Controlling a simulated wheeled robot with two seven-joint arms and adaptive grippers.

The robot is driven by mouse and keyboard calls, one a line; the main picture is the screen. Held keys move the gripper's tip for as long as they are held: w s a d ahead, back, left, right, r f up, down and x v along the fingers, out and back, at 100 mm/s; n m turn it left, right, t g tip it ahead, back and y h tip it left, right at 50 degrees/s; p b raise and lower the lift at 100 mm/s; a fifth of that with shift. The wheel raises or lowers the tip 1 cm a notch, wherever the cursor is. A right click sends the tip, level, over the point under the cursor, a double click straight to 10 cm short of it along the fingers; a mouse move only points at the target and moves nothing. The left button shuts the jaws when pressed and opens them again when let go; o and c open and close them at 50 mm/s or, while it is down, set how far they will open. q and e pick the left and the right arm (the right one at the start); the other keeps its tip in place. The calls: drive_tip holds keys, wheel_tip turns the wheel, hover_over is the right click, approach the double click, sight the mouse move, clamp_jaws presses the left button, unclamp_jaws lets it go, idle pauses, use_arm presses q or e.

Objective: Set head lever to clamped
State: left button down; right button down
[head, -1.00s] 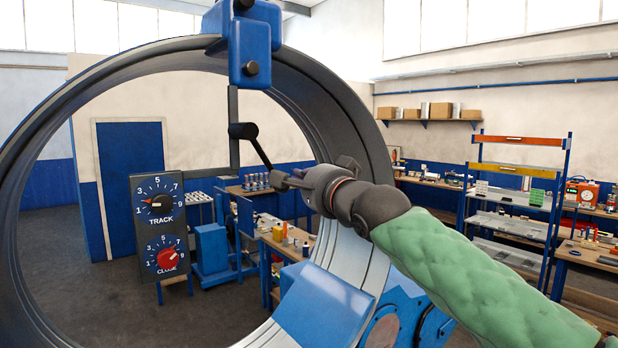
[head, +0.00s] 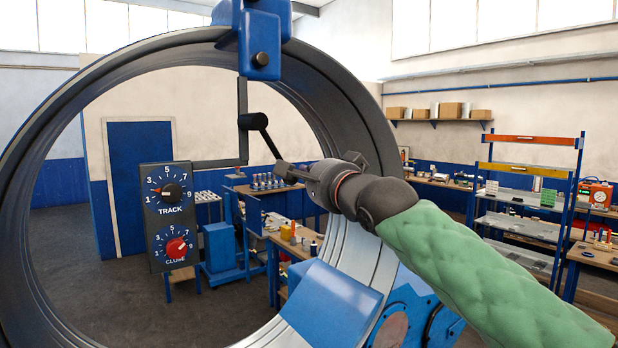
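The head lever (head: 268,141) is a thin black rod. It slants down and right from a dark round pivot below the blue head (head: 262,42) at the top of the big grey ring. My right gripper (head: 284,169) comes in from the right on a green-sleeved arm, and its fingertips are at the lever's lower end. The fingers are small and overlap the rod's end, so I cannot tell whether they are closed on it. My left gripper is not in view.
The large grey ring (head: 390,140) surrounds the lever and passes behind my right arm. A dial panel (head: 168,245) marked TRACK and CLOSE hangs left of the lever. A blue block (head: 332,305) sits at the ring's lower right. Workbenches and a shelf rack (head: 525,200) stand behind.

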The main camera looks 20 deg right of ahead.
drive_tip(key=s+a+f+m+b, duration=0.2)
drive_tip(key=a+m+b, duration=0.2)
drive_tip(key=a+b, duration=0.1)
drive_tip(key=s+a+f+m+g+b, duration=0.1)
drive_tip(key=a+m+b, duration=0.3)
drive_tip(key=a+b, duration=0.1)
drive_tip(key=shift+s+f+g+b, duration=0.3)
drive_tip(key=shift+s+f+b, duration=0.05)
drive_tip(key=shift+b, duration=0.35)
idle(0.6)
wheel_tip(320, 180, down, 2)
drive_tip(key=w+d+f+b, duration=0.1)
drive_tip(key=w+d+b, duration=0.1)
drive_tip(key=d, duration=0.1)
drive_tip(key=b+v, duration=0.2)
drive_tip(key=v, duration=0.8)
drive_tip(key=shift+s+r, duration=0.15)
drive_tip(key=shift+r, duration=0.2)
